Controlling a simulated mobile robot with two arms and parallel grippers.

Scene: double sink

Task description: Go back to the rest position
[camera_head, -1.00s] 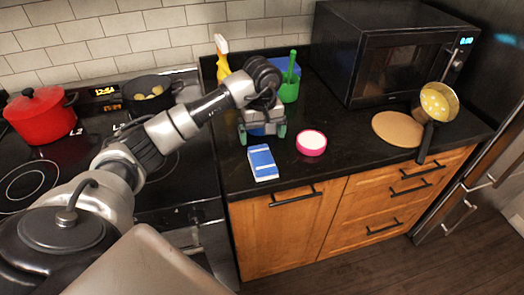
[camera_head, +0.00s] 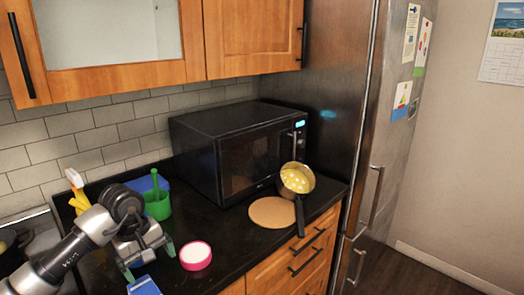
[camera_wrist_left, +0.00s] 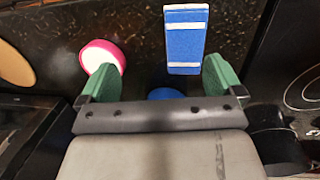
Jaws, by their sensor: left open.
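My left gripper (camera_head: 149,262) is above the dark counter at the lower left of the head view, its green-tipped fingers apart. In the left wrist view the two fingers (camera_wrist_left: 160,76) also stand apart. A small blue round thing (camera_wrist_left: 166,94) shows between them, partly hidden by the gripper body; I cannot tell what it is. A blue and white packet (camera_head: 144,286) lies on the counter in front of the gripper, cut off in the head view, and shows in the wrist view (camera_wrist_left: 186,42). My right gripper is in neither view.
A pink round dish (camera_head: 195,256) stands right of the gripper. Behind are a green container (camera_head: 158,206), a yellow and white spray bottle (camera_head: 77,191) and a microwave (camera_head: 226,150). A pan (camera_head: 297,180) and round board (camera_head: 270,212) lie right. Cupboards (camera_head: 118,78) hang above.

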